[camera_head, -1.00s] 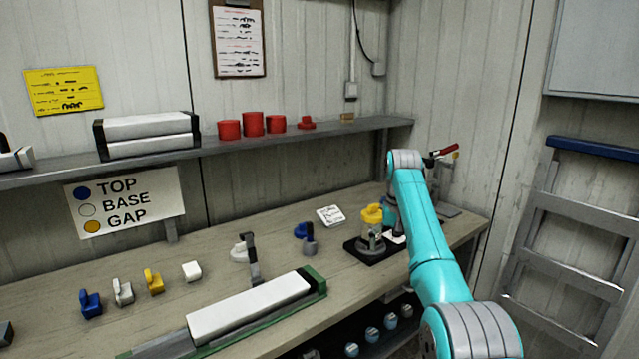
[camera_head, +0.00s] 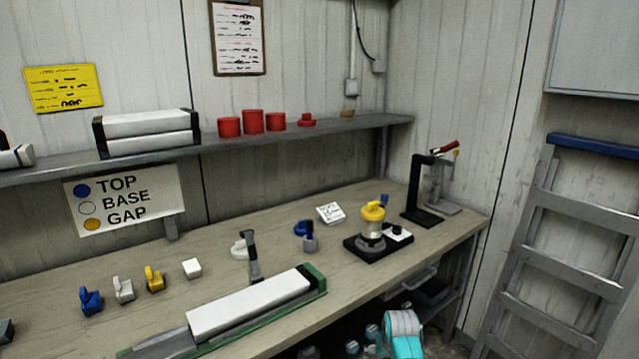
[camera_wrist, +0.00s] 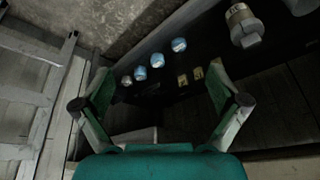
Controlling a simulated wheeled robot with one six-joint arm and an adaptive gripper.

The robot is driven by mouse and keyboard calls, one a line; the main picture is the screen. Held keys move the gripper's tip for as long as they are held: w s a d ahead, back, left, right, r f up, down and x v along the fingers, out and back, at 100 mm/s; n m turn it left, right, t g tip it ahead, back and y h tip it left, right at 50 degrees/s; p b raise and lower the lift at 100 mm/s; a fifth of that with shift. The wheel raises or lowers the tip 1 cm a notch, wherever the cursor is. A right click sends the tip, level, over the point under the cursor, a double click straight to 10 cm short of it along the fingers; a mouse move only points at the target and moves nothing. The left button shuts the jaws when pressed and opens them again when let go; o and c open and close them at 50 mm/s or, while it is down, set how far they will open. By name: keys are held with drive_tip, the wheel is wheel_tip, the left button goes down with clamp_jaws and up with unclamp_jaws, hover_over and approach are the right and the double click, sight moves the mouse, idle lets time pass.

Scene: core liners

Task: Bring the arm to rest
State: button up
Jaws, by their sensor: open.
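My arm (camera_head: 403,328) is low at the bottom of the head view, in front of the bench's right part. My gripper (camera_wrist: 158,88) shows in the wrist view with its two green fingers spread wide and nothing between them. It points toward the dark space under the bench, apart from the things there. In the head view the gripper itself is hidden or out of frame.
Blue-capped items (camera_wrist: 157,60) sit underneath. A ladder (camera_head: 570,240) leans at the right.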

drive_tip(key=s+f+t, duration=0.2)
drive_tip(key=s+f, duration=0.6)
drive_tip(key=s, duration=0.3)
drive_tip(key=s+f+t, duration=0.2)
drive_tip(key=s+f, duration=0.5)
drive_tip(key=s, duration=0.5)
drive_tip(key=s+t, duration=0.1)
drive_tip(key=s, duration=1)
drive_tip(key=s+r+n+t, duration=0.1)
drive_tip(key=s+r+t, duration=0.1)
drive_tip(key=s+r, duration=0.85)
drive_tip(key=s+r+t, duration=0.2)
drive_tip(key=s+r, duration=0.6)
drive_tip(key=s, duration=0.6)
drive_tip(key=s+r+t, duration=0.1)
drive_tip(key=s+r, duration=0.3)
drive_tip(key=r, duration=0.6)
drive_tip(key=shift+s+a+r+t, duration=0.2)
drive_tip(key=shift+s+r+t, duration=0.1)
drive_tip(key=shift+s+r, duration=0.1)
